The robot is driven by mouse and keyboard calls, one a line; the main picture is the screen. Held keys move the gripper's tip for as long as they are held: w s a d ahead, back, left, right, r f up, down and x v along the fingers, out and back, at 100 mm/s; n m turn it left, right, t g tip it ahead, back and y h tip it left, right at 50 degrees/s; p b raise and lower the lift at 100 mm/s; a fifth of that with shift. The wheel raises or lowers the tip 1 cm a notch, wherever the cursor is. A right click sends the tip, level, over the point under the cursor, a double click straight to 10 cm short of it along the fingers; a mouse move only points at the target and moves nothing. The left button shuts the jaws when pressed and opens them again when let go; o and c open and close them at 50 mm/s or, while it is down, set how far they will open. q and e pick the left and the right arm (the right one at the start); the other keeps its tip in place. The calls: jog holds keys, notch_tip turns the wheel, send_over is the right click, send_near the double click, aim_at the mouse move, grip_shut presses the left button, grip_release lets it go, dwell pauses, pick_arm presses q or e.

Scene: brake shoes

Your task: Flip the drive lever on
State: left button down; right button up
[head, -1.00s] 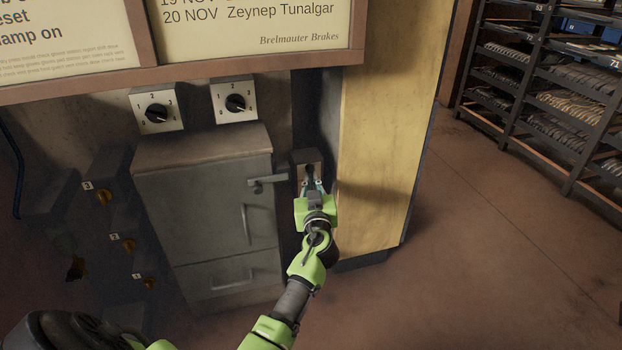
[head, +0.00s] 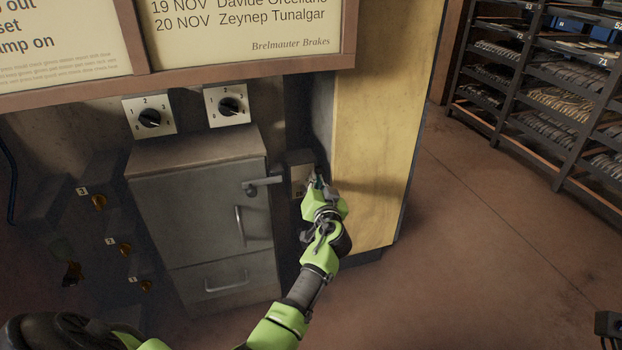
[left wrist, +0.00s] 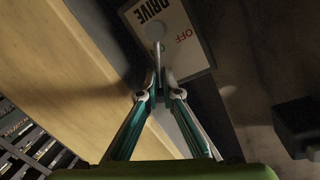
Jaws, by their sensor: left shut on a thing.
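The drive lever's box (head: 297,172) is on the dark post between the grey cabinet and the yellow panel. In the left wrist view its pale plate (left wrist: 185,50) reads DRIVE and OFF. The grey lever (left wrist: 156,35) stands over this plate, with a round part beside the lettering. My left gripper (head: 315,183) is at the right side of the box in the head view. In the left wrist view its fingertips (left wrist: 160,84) are closed together on the lever's stem. The hand hides most of the lever in the head view.
The grey cabinet (head: 200,215) with a protruding handle (head: 262,185) stands just left of the box. The yellow panel (head: 378,130) rises close on the right. Two rotary switches (head: 149,117) (head: 228,105) sit above the cabinet. Open floor (head: 470,240) and shelves (head: 545,95) lie further right.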

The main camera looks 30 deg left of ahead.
pick_arm(q)
jog(key=shift+w+d+r+m, duration=0.1)
jog(key=shift+w+d+m, duration=0.2)
jog(key=shift+m, duration=0.3)
jog(key=shift+w+d+r+m, duration=0.1)
jog(key=shift+w+d+m, duration=0.1)
jog(key=shift+w+m, duration=0.3)
jog(key=shift+s, duration=0.1)
jog(key=c, duration=2.1)
grip_release()
jog(key=shift+f, duration=0.1)
jog(key=shift+d, duration=0.1)
jog(key=shift+f, duration=0.1)
jog(key=v, duration=0.7)
jog(key=shift+s+d, duration=0.25)
jog(key=shift+s, duration=0.1)
